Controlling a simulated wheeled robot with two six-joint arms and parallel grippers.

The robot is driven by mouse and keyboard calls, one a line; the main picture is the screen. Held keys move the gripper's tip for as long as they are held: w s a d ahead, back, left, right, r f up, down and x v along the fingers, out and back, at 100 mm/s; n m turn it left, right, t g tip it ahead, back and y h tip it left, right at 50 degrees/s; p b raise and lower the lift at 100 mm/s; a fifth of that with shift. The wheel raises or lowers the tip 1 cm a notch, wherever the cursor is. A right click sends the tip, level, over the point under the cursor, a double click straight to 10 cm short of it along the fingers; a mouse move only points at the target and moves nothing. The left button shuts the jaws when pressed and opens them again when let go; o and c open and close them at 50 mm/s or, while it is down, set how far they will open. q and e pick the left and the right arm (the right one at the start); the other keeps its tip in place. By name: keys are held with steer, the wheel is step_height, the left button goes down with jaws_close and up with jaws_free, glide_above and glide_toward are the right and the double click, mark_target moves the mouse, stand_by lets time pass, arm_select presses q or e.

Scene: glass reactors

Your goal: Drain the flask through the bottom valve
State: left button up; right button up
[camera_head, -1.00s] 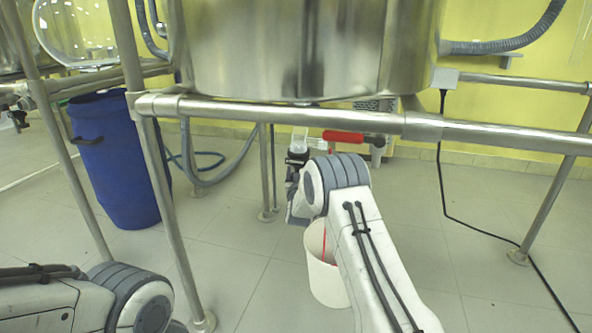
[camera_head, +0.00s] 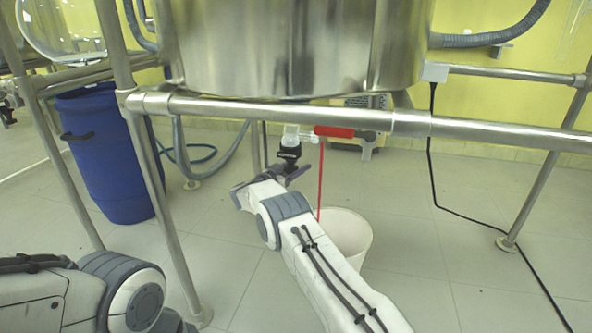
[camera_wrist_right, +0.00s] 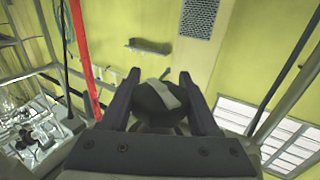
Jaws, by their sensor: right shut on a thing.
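A black valve knob (camera_head: 289,151) sits below the clear glass outlet (camera_head: 292,134) under the steel vessel (camera_head: 290,50). My right gripper (camera_head: 291,166) is at this knob, largely hidden by its own wrist. In the right wrist view my right gripper (camera_wrist_right: 160,88) has its two fingers on either side of the dark rounded knob (camera_wrist_right: 152,103) and is shut on it. A thin red stream (camera_head: 320,180) falls from the outlet to the white bucket (camera_head: 350,240); it also shows in the wrist view (camera_wrist_right: 82,50). My right forearm hides part of the bucket. My left gripper is out of view.
A horizontal steel rail (camera_head: 360,118) crosses in front of the vessel. A red cylindrical piece (camera_head: 334,131) lies beside the outlet. A blue barrel (camera_head: 105,160) stands at left.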

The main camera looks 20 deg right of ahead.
mark_target(285, 171)
steer(key=shift+m+g+h+b, duration=0.3)
steer(key=shift+m+g+b, duration=0.15)
steer(key=shift+g, duration=0.15)
steer(key=shift+s+d+r, duration=0.1)
steer(key=shift+r, duration=0.05)
steer(key=o, duration=1.4)
steer(key=shift+s+a, duration=0.1)
steer(key=shift+a, duration=0.2)
steer(key=p+v, duration=0.5)
steer(key=v, duration=0.3)
steer(key=shift+a+r, duration=0.15)
steer(key=shift+a, duration=0.15)
steer(key=shift+s+a, duration=0.3)
steer(key=shift+a, duration=0.2)
